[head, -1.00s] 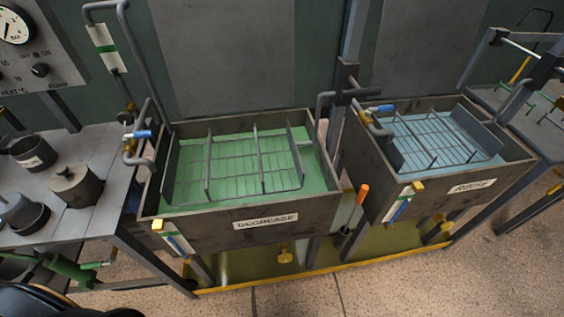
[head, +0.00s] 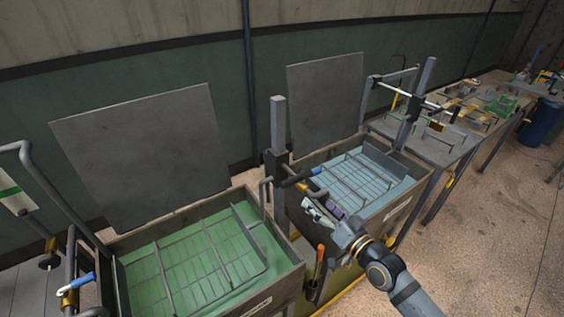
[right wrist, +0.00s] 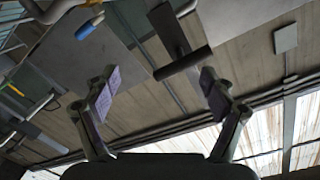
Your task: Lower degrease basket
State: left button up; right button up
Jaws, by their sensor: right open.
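The degrease basket (head: 213,252), a grey wire frame, sits in the green liquid of the left tank (head: 283,290) in the head view. A grey post (head: 278,125) stands between the two tanks, with a dark bar handle (head: 298,178) sticking out from it. My right gripper (head: 318,207) is open beside this handle, over the gap between the tanks. In the right wrist view my open fingers (right wrist: 155,88) have purple pads. A dark bar (right wrist: 182,62) shows beyond and between them, apart from both. Nothing is held. My left gripper is out of view.
A second tank (head: 405,212) with blue liquid and a wire basket (head: 360,182) stands to the right. A blue-handled valve (head: 82,280) is at the lower left. An orange-handled tool (head: 319,262) stands between the tanks.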

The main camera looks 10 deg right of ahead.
aim_at(294, 174)
jog(key=shift+t+y, duration=0.3)
jog(key=shift+y, duration=0.1)
jog(key=w+a+r, duration=0.1)
jog(key=w+a+r+b, duration=0.1)
jog(key=w, duration=0.1)
jog(key=w+a+r+b, duration=0.1)
jog(key=shift+w+a+r, duration=0.1)
jog(key=shift+w+r, duration=0.2)
jog(key=p+x, duration=0.1)
jog(key=x, duration=0.4)
jog(key=shift+f, duration=0.1)
jog(key=c, duration=1.8)
jog(key=shift+o, duration=0.2)
